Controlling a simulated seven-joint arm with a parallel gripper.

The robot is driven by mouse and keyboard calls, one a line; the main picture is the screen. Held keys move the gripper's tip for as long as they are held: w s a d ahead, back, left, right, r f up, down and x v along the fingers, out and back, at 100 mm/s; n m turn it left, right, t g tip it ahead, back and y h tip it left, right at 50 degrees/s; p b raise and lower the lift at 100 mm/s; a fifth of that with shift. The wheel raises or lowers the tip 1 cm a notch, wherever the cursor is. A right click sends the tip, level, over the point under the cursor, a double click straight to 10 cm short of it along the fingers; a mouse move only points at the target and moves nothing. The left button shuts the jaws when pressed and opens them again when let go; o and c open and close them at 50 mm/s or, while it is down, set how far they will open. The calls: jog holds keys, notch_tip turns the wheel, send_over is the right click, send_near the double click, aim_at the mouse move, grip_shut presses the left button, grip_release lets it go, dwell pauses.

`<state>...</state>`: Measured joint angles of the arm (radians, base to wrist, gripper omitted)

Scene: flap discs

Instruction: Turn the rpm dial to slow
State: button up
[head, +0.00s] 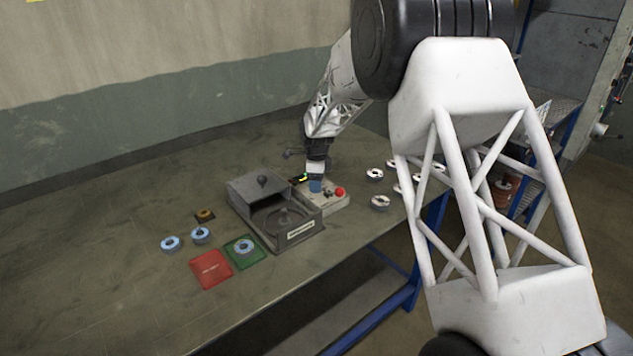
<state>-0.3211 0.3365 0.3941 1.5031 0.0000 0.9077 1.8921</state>
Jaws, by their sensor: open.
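A pale control box (325,202) stands on the table with a red button (340,191) at its right end. My gripper (316,178) points down right over this box, to the left of the red button. A small blue part (316,186) shows directly below my gripper, and it may be the rpm dial. The dial's pointer and its markings are too small and too covered to read. My gripper is open, and I cannot tell whether its fingers touch the blue part.
A grey machine box (300,230) with a round disc inside stands left of the control box. Blue-rimmed discs (171,243), a red mat (211,268) and a green mat (256,256) lie farther left. Several white discs (380,202) lie right. The table's front is clear.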

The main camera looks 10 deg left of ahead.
jog(key=shift+c, duration=0.4)
jog(key=c, duration=0.9)
jog(key=shift+o, duration=0.2)
